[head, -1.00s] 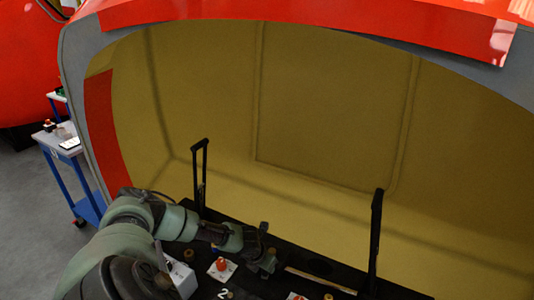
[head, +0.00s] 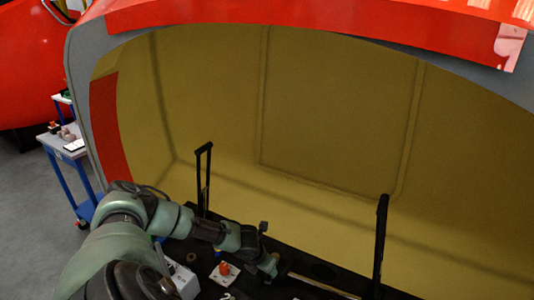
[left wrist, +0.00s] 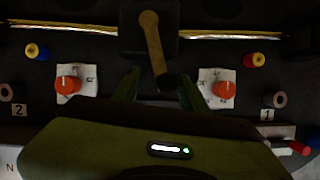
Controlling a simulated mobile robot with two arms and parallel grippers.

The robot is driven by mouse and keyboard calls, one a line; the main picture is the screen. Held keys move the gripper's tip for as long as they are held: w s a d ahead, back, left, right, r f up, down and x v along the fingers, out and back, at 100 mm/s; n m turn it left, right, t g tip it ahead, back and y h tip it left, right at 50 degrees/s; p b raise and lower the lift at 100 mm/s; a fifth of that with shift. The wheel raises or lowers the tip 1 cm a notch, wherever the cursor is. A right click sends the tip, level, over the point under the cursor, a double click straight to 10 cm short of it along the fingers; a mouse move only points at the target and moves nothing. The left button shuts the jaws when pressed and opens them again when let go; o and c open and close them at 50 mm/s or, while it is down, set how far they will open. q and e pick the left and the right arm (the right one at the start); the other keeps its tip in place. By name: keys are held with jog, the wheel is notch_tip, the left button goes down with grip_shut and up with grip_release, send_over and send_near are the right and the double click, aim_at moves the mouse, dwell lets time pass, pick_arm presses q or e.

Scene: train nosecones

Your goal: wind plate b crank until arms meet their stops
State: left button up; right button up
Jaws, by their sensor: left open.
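A crank with a brass-coloured arm (left wrist: 152,42) and a dark handle end is in the left wrist view, on a dark panel. My left gripper (left wrist: 160,82) is open, with a finger on either side of the handle end; I cannot tell whether they touch it. In the head view my left gripper (head: 267,265) is low over the dark panel, and the crank is not clear there. Two black upright arms stand on the panel, one at left (head: 203,178) and one at right (head: 380,240). No plate letter is readable. My right gripper is not in view.
Orange knobs on white labels flank the crank, one left (left wrist: 67,84) and one right (left wrist: 224,90). A curved yellow shell wall (head: 330,100) rises behind. A blue cart (head: 68,160) stands far left.

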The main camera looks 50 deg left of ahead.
pick_arm(q)
jog(key=v, duration=0.5)
jog(key=shift+s, duration=0.1)
dwell(0.5)
